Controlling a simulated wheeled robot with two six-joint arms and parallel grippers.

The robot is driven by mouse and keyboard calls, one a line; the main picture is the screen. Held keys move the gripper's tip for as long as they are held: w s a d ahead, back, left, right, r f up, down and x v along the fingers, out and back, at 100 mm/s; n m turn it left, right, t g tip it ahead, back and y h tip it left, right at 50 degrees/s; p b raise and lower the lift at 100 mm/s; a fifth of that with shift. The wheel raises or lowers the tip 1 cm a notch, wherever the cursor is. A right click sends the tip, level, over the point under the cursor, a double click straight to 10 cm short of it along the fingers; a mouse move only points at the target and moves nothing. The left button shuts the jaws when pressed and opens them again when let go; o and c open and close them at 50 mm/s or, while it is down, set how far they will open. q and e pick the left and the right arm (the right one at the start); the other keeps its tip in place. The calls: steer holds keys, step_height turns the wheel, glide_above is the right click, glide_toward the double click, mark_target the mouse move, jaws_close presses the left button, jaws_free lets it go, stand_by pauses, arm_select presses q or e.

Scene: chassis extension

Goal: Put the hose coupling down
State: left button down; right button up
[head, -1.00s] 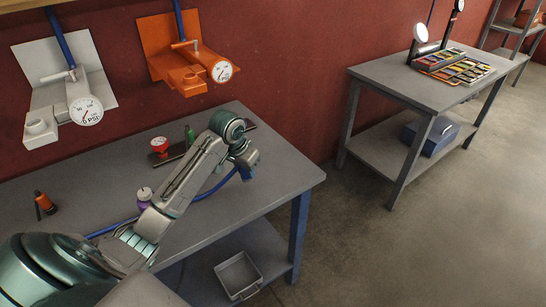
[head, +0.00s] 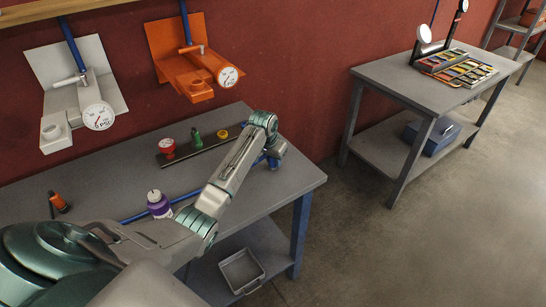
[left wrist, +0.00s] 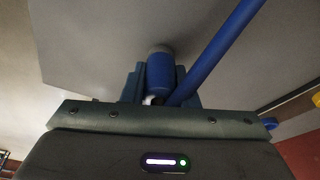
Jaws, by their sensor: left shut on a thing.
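My left gripper (head: 270,163) is over the right part of the workbench (head: 280,192), near its right end. It is shut on the hose coupling, a blue cylinder (left wrist: 161,75) with a pale tip, seen between the fingers in the left wrist view. In that view the tip points to the grey surface; I cannot tell whether it touches. A blue hose (left wrist: 224,45) runs beside the coupling to the upper right. In the head view part of the blue hose (head: 133,217) lies on the bench, and my arm hides some of it. My right gripper is not in view.
Gauge fixtures (head: 98,115) hang on the wall. The bench's right front is clear.

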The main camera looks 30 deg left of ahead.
arm_select(q)
steer(key=shift+f, duration=0.15)
steer(key=c, duration=1.1)
jaws_free()
steer(key=shift+c, duration=0.2)
steer(key=b+v, duration=0.2)
steer(key=v, duration=1)
